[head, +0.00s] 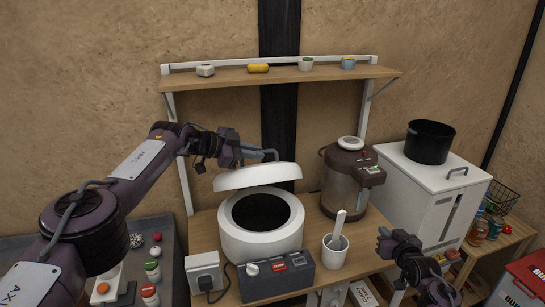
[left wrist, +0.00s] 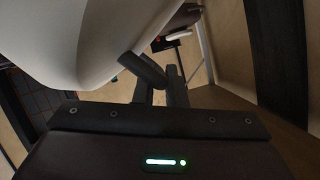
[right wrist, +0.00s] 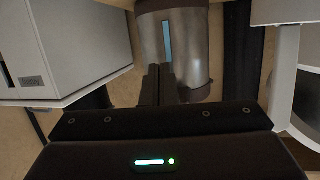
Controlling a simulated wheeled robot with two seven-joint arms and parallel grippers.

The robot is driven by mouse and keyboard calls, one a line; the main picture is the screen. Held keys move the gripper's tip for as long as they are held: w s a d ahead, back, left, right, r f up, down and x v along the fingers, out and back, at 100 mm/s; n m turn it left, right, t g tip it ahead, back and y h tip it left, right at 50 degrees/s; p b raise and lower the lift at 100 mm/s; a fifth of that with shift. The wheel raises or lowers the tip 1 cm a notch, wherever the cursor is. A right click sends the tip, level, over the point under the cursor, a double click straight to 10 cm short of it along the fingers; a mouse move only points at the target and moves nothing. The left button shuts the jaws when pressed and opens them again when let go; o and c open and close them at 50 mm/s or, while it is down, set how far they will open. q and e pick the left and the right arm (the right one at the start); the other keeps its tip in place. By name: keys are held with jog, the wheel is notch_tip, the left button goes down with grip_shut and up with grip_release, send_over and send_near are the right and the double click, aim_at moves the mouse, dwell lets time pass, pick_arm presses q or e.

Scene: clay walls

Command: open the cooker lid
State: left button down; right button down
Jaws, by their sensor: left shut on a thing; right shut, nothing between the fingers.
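The white round cooker (head: 238,235) stands on the wooden table with its dark inside showing. Its white lid (head: 257,176) is raised and tilted above the back of the pot. The lid also fills the upper left of the left wrist view (left wrist: 95,35). My left gripper (head: 266,154) is at the top of the lid, shut on its dark handle (left wrist: 145,68). The exact contact is partly hidden. My right gripper (head: 385,240) is shut and empty, low to the right of the white cup, apart from the cooker; its closed fingers show in the right wrist view (right wrist: 159,85).
A brown dispenser pot (head: 350,180) stands right of the cooker. A white cup (head: 335,250) with a utensil and a grey control box (head: 275,277) stand in front. A shelf (head: 285,74) with small items hangs above. A white cabinet (head: 430,195) bears a black pot (head: 430,141).

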jog(key=w+a+r+n+g+y, duration=0.1)
jog(key=w+a+r+n+y, duration=0.25)
jog(key=a+r+n, duration=1.45)
jog(key=n+g+h, duration=0.1)
jog(key=n, duration=2)
send_near(272, 164)
jog(key=w+a, duration=0.1)
jog(key=w, duration=0.4)
jog(key=w+a+f, duration=0.1)
jog(key=w, duration=0.2)
jog(key=shift+w+a+f, duration=0.15)
jog(key=shift+w+a, duration=0.15)
jog(key=shift+w, duration=0.05)
